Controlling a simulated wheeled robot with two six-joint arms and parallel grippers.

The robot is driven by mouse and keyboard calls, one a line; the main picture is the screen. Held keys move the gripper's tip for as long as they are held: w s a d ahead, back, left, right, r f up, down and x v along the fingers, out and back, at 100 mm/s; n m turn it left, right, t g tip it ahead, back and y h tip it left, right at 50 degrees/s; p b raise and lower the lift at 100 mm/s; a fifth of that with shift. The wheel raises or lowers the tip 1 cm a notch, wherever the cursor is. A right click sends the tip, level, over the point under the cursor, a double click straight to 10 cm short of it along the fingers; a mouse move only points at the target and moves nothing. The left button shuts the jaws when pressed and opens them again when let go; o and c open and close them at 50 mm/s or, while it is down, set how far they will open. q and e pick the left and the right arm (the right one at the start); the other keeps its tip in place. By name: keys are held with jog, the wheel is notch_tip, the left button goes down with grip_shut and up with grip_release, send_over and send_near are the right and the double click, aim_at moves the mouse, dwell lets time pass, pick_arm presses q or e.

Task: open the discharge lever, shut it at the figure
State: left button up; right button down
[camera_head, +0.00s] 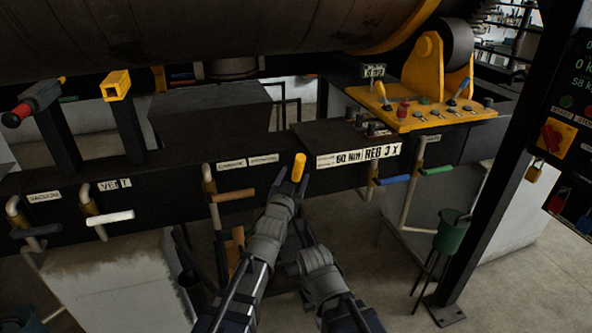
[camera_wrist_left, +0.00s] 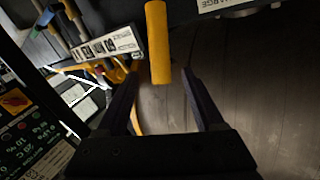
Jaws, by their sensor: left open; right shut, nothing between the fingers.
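The yellow lever handle (camera_head: 299,167) sticks out from the dark beam in the middle. A label (camera_head: 264,159) beside it is too small to read surely; in the left wrist view a label (camera_wrist_left: 219,4) ending in "HARGE" is next to the yellow handle (camera_wrist_left: 158,45). My left gripper (camera_head: 290,184) is open just below the handle. In the wrist view the handle's end appears between its fingertips (camera_wrist_left: 160,74), with no clear contact. My right gripper (camera_head: 304,238) is shut and empty, lower, under the beam. A dark readout panel (camera_head: 579,75) with green figures, partly cut off, is at right.
Other levers line the beam: white (camera_head: 110,217), brown-orange (camera_head: 233,195), blue (camera_head: 392,180) and green (camera_head: 436,170). A yellow control console (camera_head: 420,110) stands at the back right. A green bucket (camera_head: 452,230) hangs near a dark post. Open floor shows at lower right.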

aim_at(298, 167)
pick_arm(q)
jog(key=x, duration=0.7)
jog(key=shift+w, duration=0.4)
grip_shut()
dwell(1.1)
